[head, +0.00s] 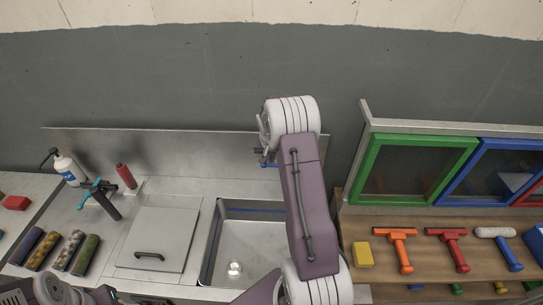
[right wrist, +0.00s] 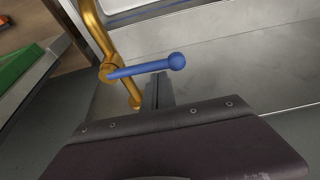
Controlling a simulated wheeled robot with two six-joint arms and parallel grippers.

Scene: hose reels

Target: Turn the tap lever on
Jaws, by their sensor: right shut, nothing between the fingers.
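The tap lever (right wrist: 146,69) is a blue rod with a ball end. It is fixed to a brass tap pipe (right wrist: 92,25) and points right in the right wrist view. My right gripper (right wrist: 158,78) is shut and empty. Its fingertips are right at the lever's rod, near the ball end; I cannot tell whether they touch it. In the head view my right arm covers most of the tap, and only a bit of blue (head: 267,164) shows beside the wrist. Part of my left arm shows at the bottom left, and its fingers cannot be made out.
The steel sink (head: 225,241) lies below my right arm, with a square lid (head: 160,236) to its left. A wooden bench (head: 380,262) with coloured tools and framed panes is at the right.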

